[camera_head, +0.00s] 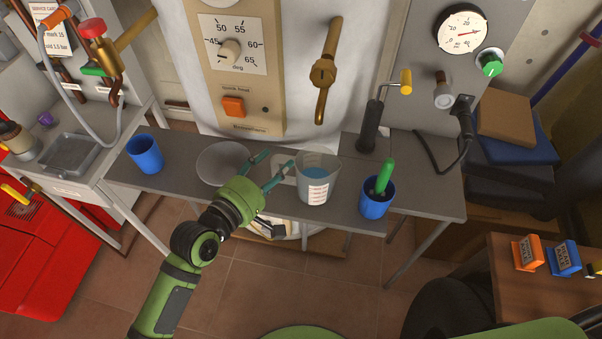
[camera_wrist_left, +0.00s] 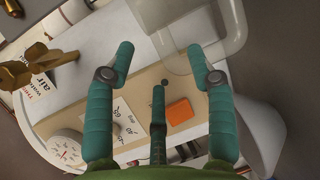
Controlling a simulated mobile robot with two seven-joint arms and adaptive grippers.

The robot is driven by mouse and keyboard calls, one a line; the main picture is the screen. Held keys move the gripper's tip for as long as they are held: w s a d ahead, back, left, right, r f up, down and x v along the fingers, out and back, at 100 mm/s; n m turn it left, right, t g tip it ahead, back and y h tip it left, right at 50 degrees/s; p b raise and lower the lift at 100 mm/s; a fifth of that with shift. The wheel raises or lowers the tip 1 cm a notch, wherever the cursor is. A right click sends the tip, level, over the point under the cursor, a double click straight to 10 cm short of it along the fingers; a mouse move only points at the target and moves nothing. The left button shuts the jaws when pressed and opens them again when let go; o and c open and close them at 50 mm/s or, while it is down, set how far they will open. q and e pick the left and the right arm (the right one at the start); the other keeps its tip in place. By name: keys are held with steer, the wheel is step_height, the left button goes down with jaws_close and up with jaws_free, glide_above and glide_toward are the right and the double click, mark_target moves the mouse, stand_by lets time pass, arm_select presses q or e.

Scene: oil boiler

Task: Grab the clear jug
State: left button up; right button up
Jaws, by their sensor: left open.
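The clear jug (camera_head: 318,168) stands upright on the grey bench in the head view, with blue liquid and a red-and-white label. My left gripper (camera_head: 279,159) is open and empty, just left of the jug, with its teal fingers pointing towards it. In the left wrist view the fingers (camera_wrist_left: 162,60) are spread apart. A transparent jug part, seemingly its handle (camera_wrist_left: 178,62), shows near the right finger there. Whether a finger touches it I cannot tell. My right gripper is out of view.
A blue cup (camera_head: 145,155) stands farther left; another blue cup (camera_head: 375,208) with a green-handled tool stands right. The boiler panel (camera_head: 236,60) and brass lever (camera_head: 326,75) rise behind.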

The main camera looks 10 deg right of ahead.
mark_target(282, 159)
arm_select(q)
steer(key=x, duration=0.4)
steer(key=shift+w+d+f, duration=0.15)
steer(key=shift+w+f, duration=0.05)
steer(key=shift+w, duration=0.15)
